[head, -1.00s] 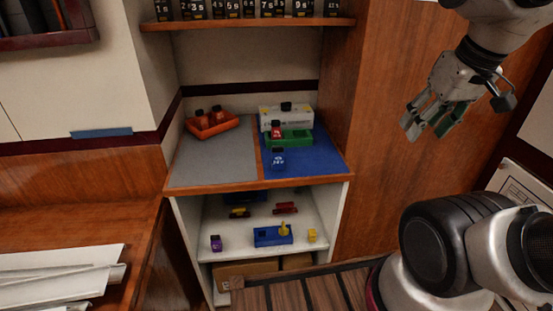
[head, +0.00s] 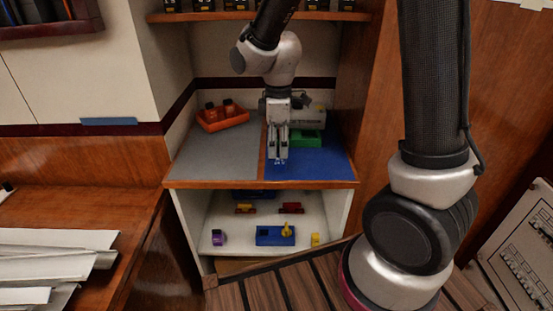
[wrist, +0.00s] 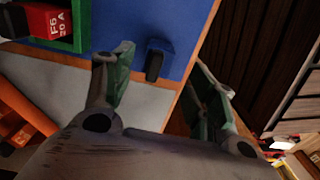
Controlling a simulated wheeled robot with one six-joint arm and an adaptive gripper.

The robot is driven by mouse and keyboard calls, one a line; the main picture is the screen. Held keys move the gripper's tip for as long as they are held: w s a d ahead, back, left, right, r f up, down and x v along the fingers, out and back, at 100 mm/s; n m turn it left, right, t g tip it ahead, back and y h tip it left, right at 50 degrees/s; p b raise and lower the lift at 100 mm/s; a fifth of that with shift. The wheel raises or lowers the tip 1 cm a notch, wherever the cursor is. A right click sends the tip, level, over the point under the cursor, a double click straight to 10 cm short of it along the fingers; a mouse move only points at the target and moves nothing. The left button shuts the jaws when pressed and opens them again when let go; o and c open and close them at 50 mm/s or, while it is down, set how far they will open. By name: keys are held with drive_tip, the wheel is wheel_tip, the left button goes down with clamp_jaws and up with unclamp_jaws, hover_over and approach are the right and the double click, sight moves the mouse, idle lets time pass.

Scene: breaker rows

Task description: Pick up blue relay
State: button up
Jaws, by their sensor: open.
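The blue relay (wrist: 161,62), with a black knob on top, stands on the blue mat (wrist: 195,20) in the wrist view, near the mat's edge. In the head view my gripper (head: 279,155) hides most of it; only a bit of pale marking (head: 280,162) shows below the fingers. My gripper also shows in the wrist view (wrist: 162,84), open and pointing down, with one finger on each side of the relay. The relay appears in the gap between the fingertips; I cannot tell if either finger touches it.
A green tray (head: 308,140) holds a red relay (wrist: 48,20) beside my gripper. A white box (head: 315,116) stands behind. An orange tray (head: 222,120) with dark-capped relays sits on the grey mat (head: 210,155). A shelf (head: 325,16) hangs above; small parts lie on the shelf below.

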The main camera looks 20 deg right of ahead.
sight(277, 159)
drive_tip(key=f, duration=0.6)
drive_tip(key=shift+w+a, duration=0.1)
drive_tip(key=shift+w, duration=0.15)
drive_tip(key=shift+r, duration=0.1)
drive_tip(key=c, duration=1.1)
drive_tip(key=shift+r, duration=7.5)
